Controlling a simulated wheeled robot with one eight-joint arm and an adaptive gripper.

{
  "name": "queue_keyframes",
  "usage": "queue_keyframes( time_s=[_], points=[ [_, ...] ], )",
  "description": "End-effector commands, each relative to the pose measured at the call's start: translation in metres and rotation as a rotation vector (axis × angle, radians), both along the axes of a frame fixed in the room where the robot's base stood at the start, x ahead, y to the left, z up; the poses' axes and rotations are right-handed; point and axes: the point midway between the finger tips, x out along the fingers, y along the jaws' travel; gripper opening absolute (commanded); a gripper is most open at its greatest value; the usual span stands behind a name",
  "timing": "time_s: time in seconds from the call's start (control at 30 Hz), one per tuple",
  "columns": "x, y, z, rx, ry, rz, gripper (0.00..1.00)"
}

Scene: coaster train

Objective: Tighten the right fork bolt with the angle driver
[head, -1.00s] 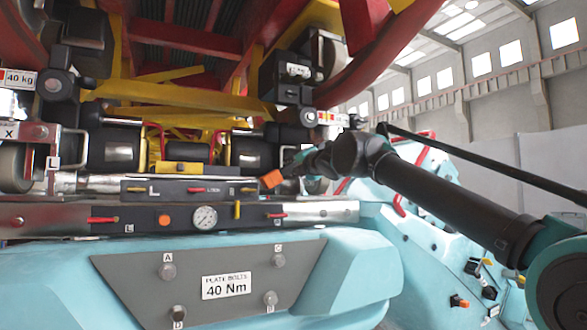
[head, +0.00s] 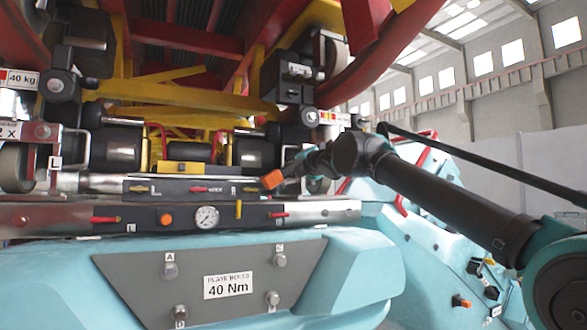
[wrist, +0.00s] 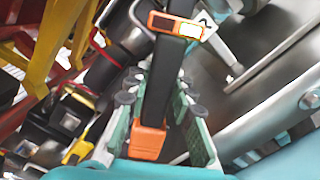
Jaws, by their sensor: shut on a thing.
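My gripper (wrist: 160,108) is shut on the angle driver (wrist: 160,75), a black bar with an orange end (wrist: 147,142) and an orange-framed display band (wrist: 178,25). Green finger pads lie on both sides of it. In the head view, the driver's orange end (head: 271,179) shows left of my gripper (head: 292,168), in front of the train's right underside. A round bolt head (head: 311,117) shows above the gripper, beside a partly hidden label; I cannot tell if it is the right fork bolt. The driver's working tip is not clearly visible.
A grey panel with several bolts and a 40 Nm label (head: 229,285) sits low in front. A steel rail with a gauge (head: 206,217) and red levers lies above it. A red and yellow train frame (head: 180,100) hangs overhead. Turquoise bodywork (head: 430,240) stands right.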

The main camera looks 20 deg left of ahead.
Motion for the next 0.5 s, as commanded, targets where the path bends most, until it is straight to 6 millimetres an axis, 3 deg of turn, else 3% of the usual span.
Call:
queue_keyframes(
  time_s=[0.5],
  points=[
    [0.0016,0.0023,0.0009,0.001,-0.002,0.001,0.00]
  ],
)
